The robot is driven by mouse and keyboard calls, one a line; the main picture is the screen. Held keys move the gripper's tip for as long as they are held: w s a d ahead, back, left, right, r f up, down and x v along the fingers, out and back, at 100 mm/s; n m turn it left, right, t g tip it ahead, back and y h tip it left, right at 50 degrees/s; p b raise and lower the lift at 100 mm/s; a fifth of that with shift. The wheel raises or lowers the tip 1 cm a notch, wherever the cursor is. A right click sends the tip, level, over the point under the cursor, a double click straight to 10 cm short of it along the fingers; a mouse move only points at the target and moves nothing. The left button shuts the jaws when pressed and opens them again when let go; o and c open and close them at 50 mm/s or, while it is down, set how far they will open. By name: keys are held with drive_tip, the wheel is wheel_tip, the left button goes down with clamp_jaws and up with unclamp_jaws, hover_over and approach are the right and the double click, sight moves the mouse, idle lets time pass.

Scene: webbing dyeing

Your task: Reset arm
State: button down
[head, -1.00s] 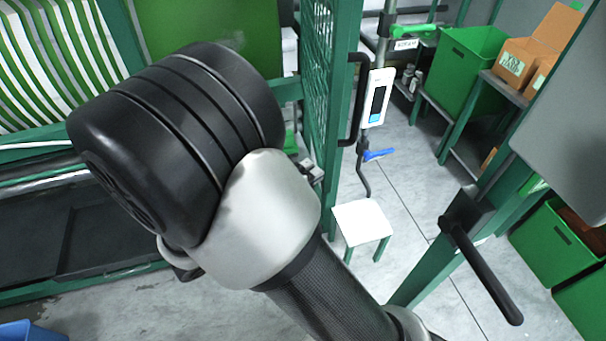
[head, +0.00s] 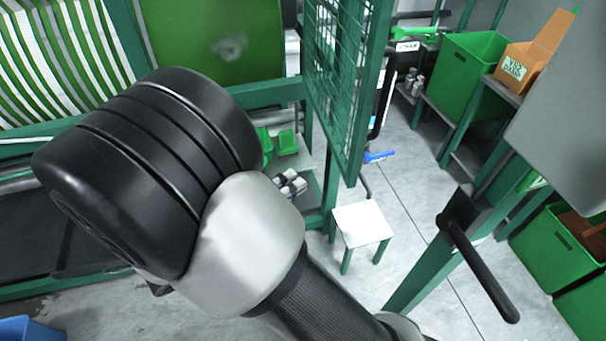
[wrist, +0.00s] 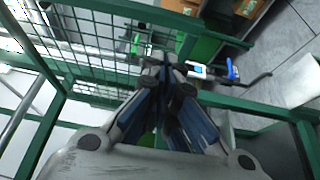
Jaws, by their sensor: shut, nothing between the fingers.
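My gripper (wrist: 168,78) shows in the wrist view, its fingers drawn together with nothing held between them. In the head view my black and silver arm fills the left and middle, and the gripper is hidden from sight there. A green mesh door (head: 345,80) stands just beyond the arm. In the wrist view, green mesh (wrist: 95,35) stretches beyond the gripper at the upper left. A white device with a small screen (wrist: 196,71) and a blue handle (wrist: 232,70) show just past the fingertips. I cannot tell whether the gripper touches anything.
A white-topped stool (head: 361,223) stands on the grey floor. A green bin (head: 470,65) and an open carton (head: 522,62) are at the upper right. A black handle (head: 480,270) on a green post juts in at the right. Open floor lies around the stool.

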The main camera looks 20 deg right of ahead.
drive_tip(key=s+a, duration=0.5)
drive_tip(key=s+d+r+m+g+y, duration=0.1)
drive_tip(key=s+d+m+g+y, duration=0.1)
drive_tip(key=s+d+g+y, duration=0.3)
drive_tip(key=s+d+m+g+y, duration=0.2)
drive_tip(key=d+g, duration=0.1)
drive_tip(key=d, duration=0.4)
drive_tip(key=s+r+t+y, duration=0.1)
drive_tip(key=t+y, duration=0.1)
drive_tip(key=y, duration=0.1)
drive_tip(key=a+r+t+y, duration=0.1)
drive_tip(key=r+t+y, duration=0.1)
drive_tip(key=y, duration=0.1)
drive_tip(key=s+r+t+y, duration=0.1)
drive_tip(key=y, duration=0.2)
drive_tip(key=shift+s+a+r+m+t+y+p, duration=0.25)
drive_tip(key=shift+s+a+m+t+y+p, duration=0.05)
drive_tip(key=shift+a+m+t+p, duration=0.1)
